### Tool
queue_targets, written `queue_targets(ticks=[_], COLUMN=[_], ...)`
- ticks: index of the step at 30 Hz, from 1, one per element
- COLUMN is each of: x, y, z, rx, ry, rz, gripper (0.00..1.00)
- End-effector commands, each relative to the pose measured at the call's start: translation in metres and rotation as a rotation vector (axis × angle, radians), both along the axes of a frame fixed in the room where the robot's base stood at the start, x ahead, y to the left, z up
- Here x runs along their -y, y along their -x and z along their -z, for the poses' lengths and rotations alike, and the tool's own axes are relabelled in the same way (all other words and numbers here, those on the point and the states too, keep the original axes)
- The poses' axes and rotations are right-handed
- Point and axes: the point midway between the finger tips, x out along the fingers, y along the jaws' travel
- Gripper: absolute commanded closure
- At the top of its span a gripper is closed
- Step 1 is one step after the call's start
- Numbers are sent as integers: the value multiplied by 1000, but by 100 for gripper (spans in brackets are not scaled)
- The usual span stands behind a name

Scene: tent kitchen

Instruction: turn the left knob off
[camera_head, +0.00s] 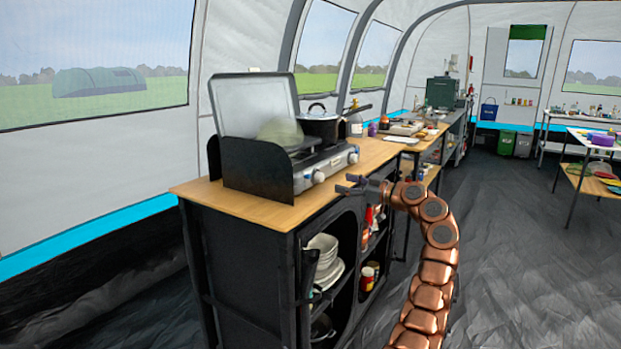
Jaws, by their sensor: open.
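A camping stove (272,160) with a raised lid and dark side shields stands on a wooden counter. Its silver front panel bears small knobs. The left knob (318,177) is near the stove's front left corner; another knob (352,158) is at the right end. The knob angles are too small to tell. My gripper (343,184) is open and empty, just in front of the counter edge and to the right of the left knob, apart from it. My copper arm reaches up from the lower right.
A black pot (320,127) with a lid and long handle sits on the stove's right burner. A pale green rounded thing (281,131) is on the left side. The dark floor (530,270) at right is clear.

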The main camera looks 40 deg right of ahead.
Motion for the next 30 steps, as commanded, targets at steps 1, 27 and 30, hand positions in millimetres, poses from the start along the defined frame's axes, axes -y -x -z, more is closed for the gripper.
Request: queue_targets(ticks=[1,27,30], x=[-1,-30,-30], y=[-2,-86,-86], z=[0,0,1], rx=[0,0,0], ry=[0,0,0], rz=[-1,-20,-20], gripper=[40,40,40])
